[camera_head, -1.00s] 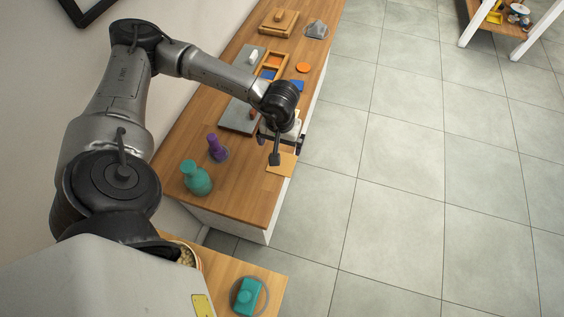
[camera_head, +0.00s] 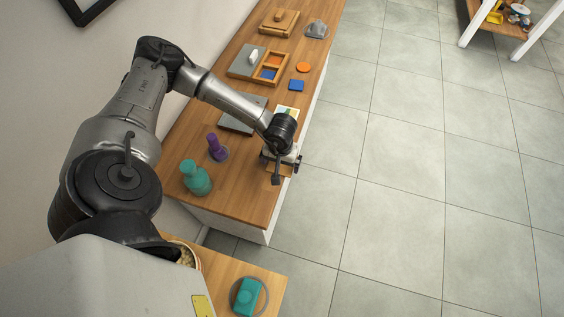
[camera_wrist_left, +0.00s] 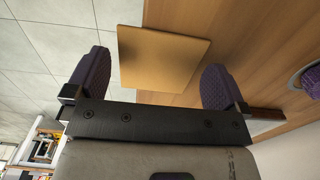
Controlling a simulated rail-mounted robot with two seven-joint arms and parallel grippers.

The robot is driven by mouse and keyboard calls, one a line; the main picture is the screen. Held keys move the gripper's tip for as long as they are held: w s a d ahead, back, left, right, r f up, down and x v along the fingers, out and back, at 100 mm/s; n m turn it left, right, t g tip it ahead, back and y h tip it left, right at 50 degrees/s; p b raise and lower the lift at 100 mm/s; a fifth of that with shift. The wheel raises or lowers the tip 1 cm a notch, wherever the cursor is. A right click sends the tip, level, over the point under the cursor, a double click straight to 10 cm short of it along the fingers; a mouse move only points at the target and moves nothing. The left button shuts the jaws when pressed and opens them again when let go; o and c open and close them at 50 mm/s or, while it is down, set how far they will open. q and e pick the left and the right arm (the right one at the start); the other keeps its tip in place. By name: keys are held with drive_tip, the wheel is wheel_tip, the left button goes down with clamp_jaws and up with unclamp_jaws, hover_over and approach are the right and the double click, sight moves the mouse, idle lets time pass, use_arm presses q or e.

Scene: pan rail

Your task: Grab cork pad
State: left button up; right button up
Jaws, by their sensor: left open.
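The cork pad (camera_wrist_left: 158,58) is a flat tan square lying on the wooden counter, its edge at the counter's edge by the floor. In the head view it is mostly hidden under my left gripper (camera_head: 280,165). My left gripper is open and empty. In the left wrist view its two purple-grey fingers (camera_wrist_left: 155,75) stand apart, one on either side of the pad's near part, with clear gaps. The height of the fingers over the counter is hard to tell. My right gripper is not in view.
On the counter (camera_head: 240,200) stand a teal bottle (camera_head: 195,178) and a purple piece (camera_head: 217,147). Open floor lies right.

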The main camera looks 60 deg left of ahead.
use_arm(q)
drive_tip(key=shift+f, duration=0.45)
drive_tip(key=shift+c, duration=0.2)
drive_tip(key=c, duration=0.6)
